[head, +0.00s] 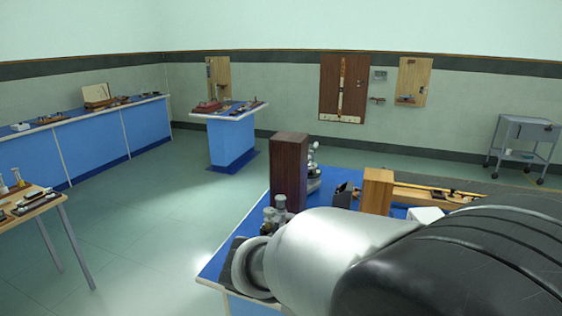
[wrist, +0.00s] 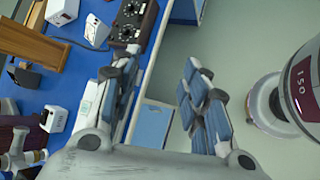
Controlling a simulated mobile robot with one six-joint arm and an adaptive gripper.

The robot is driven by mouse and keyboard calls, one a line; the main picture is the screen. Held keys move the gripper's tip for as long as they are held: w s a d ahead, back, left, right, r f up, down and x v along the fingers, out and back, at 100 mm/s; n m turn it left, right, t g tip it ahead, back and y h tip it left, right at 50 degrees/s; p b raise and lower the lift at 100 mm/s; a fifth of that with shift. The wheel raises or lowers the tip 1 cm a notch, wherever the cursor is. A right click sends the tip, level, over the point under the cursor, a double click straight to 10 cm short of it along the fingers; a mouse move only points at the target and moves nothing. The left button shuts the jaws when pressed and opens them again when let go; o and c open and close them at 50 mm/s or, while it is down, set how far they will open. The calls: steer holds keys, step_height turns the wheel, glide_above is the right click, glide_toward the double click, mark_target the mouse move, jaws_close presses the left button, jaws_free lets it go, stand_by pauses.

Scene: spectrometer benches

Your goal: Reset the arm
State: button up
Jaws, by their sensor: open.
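In the wrist view my gripper (wrist: 160,100) is open, with its two padded fingers apart and nothing between them. It hangs over the front edge of the blue-topped bench (wrist: 75,75), with the left finger over the bench side and the right finger over the floor. In the head view my arm covers the lower right and hides part of the blue bench (head: 250,194). My gripper cannot be made out there.
On the bench stand a dark wooden block (head: 289,170), a light wooden block (head: 377,191) and, in the wrist view, a dark box with knobs (wrist: 132,22). A blue pedestal table (head: 232,142), a wooden table (head: 30,203) and a grey trolley (head: 523,145) stand apart. Floor between is clear.

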steer(key=s+r+m+t+y, duration=0.1)
steer(key=s+m+y, duration=0.3)
steer(key=s, duration=0.5)
steer(key=s+d+r+m+t+y, duration=0.1)
steer(key=s+r+m+y, duration=0.2)
steer(key=s+m, duration=0.6)
steer(key=shift+y, duration=1.1)
steer(key=shift+d+r, duration=0.1)
steer(key=shift+d, duration=0.05)
steer(key=shift+c, duration=0.4)
